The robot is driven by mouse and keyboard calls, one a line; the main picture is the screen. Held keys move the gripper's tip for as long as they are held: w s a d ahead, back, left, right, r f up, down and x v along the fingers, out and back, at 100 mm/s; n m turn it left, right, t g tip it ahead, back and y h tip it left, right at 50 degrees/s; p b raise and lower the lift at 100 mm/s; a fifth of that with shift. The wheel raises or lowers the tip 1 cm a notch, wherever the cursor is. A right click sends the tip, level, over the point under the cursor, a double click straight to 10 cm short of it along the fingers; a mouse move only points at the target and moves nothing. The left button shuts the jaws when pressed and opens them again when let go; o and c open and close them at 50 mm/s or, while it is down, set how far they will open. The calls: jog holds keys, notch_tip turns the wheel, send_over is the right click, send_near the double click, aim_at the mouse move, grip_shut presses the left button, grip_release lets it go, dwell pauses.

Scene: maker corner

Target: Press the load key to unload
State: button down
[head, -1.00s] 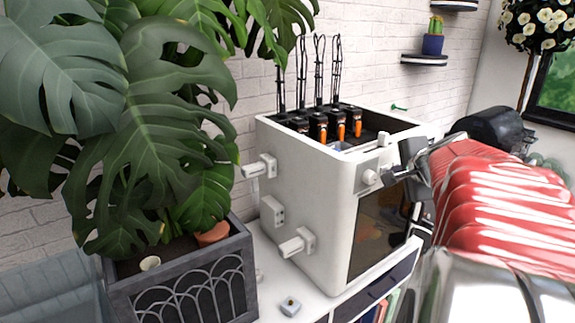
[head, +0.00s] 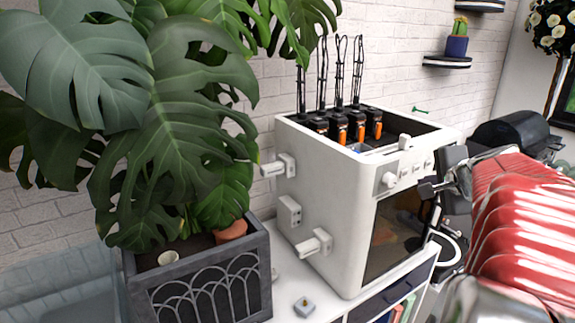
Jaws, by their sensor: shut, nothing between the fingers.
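A white box-shaped printer (head: 335,205) stands on a white shelf unit, with a dark glass door on its front. Its upper front strip carries a round knob (head: 389,180) and several small keys (head: 416,167) to the right of it. Their labels are too small to read, so I cannot tell which is the load key. My gripper (head: 428,189) is shut and empty. It shows just below and right of the keys, in front of the door's upper right part. I see no clear contact with the keys. My red ribbed arm cover fills the right side.
A large leafy plant in a grey planter (head: 200,285) stands left of the printer. Black units with orange parts and upright wire loops (head: 340,125) sit on its top. Blocks stick out of its left side. A small grey block (head: 304,307) lies on the shelf.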

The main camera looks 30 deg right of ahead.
jog(key=s, duration=0.2)
jog(key=shift+s+d, duration=0.15)
jog(key=shift+s, duration=0.2)
dwell(0.6)
